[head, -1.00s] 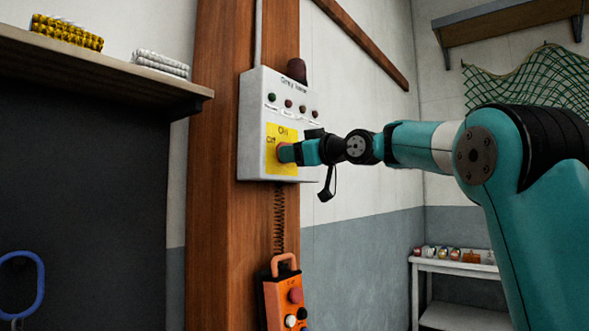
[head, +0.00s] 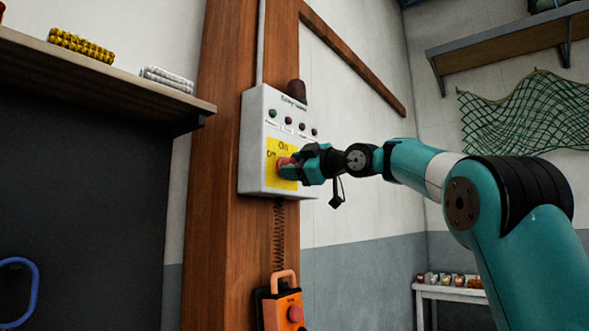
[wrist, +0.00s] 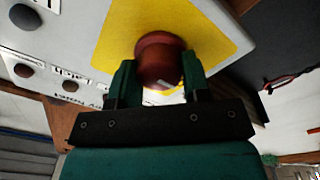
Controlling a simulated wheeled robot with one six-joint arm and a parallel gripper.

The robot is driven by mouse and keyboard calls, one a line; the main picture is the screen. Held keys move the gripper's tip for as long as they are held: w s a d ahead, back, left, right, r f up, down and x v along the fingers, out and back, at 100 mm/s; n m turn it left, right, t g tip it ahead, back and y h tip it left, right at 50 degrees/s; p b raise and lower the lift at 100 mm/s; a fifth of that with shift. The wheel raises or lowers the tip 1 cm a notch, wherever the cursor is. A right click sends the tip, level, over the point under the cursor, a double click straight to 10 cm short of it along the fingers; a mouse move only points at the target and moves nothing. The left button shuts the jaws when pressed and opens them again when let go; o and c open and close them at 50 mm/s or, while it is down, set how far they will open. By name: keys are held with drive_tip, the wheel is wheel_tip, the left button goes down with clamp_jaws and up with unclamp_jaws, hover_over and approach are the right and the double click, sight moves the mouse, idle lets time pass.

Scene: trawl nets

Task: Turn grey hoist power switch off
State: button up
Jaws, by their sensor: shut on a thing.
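The grey hoist control box (head: 254,150) is mounted on a wooden post. Its yellow plate (head: 272,150) carries the words On and Off. The red power switch knob (wrist: 160,58) sits on this plate, and it also shows in the head view (head: 283,163). My gripper (wrist: 158,78) is shut on the knob, with one finger on each side of it. A pale mark on the knob's face shows in the wrist view. The knob's exact angle against the labels is hard to tell. In the head view my fingers partly cover the knob.
An orange pendant control (head: 284,308) hangs below the box on a coiled cable. A shelf (head: 110,75) with ropes juts out at left. A green net (head: 525,110) hangs on the back wall. A low white table (head: 450,293) stands at right.

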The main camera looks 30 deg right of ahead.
drive_tip(key=o, duration=0.9)
drive_tip(key=b+v, duration=0.4)
drive_tip(key=v, duration=1.3)
drive_tip(key=shift+s, duration=0.3)
